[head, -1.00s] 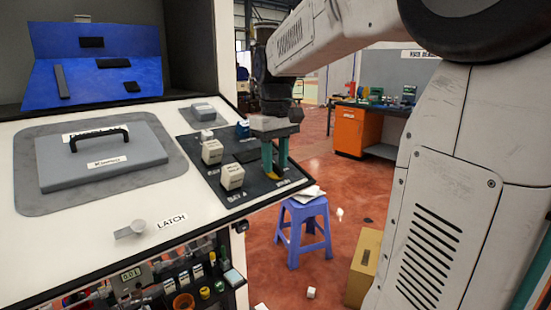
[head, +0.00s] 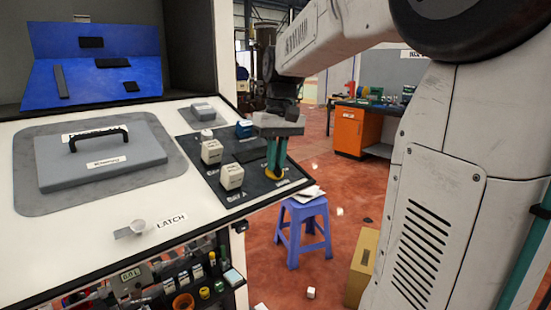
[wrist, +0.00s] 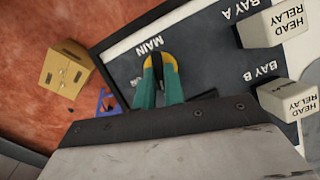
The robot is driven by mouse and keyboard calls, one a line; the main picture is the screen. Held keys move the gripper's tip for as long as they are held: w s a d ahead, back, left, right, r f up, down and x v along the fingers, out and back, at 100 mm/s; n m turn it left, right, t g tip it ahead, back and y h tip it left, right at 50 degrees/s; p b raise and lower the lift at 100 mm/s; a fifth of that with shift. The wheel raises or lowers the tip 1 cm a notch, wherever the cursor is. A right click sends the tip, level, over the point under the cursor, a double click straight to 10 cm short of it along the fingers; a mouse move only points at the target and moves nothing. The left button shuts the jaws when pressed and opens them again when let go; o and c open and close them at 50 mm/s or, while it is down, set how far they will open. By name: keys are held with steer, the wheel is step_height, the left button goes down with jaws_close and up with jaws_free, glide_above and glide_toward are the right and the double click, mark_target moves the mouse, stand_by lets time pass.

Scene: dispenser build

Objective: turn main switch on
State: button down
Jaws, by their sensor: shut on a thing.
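My gripper (head: 274,176) has green fingers with yellow tips and reaches down onto the dark control panel (head: 245,170) near its right front corner. In the wrist view the fingertips (wrist: 159,62) are close together beside the MAIN label (wrist: 150,47). They are shut on a small dark part between them, the main switch (wrist: 157,68). The fingers hide most of the switch, so its on or off position cannot be told. The panel's edge and labels also show in the wrist view.
White head relay blocks (head: 231,176) stand on the panel beside my gripper, labelled BAY A and BAY B. A grey lid (head: 100,155) with a black handle and a latch (head: 137,228) lie to the left. A purple stool (head: 303,230) stands below on the red floor.

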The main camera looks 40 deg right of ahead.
steer(key=m+y, duration=0.1)
steer(key=m, duration=0.2)
steer(key=shift+s+d, duration=0.1)
steer(key=shift+d, duration=0.1)
steer(key=m+t+y, duration=0.1)
steer(key=m, duration=0.2)
steer(key=shift+s+d+m, duration=0.1)
steer(key=shift+m, duration=0.3)
steer(key=m, duration=0.1)
steer(key=m+t+y, duration=0.1)
steer(key=m, duration=0.1)
steer(key=shift+s+d+f+m, duration=0.1)
steer(key=shift+s+m, duration=0.05)
steer(key=shift+m, duration=0.15)
steer(key=shift+s+m+t, duration=0.15)
steer(key=shift+m+t, duration=0.75)
steer(key=shift+m, duration=1.1)
steer(key=c, duration=1.5)
jaws_free()
steer(key=shift+f, duration=0.1)
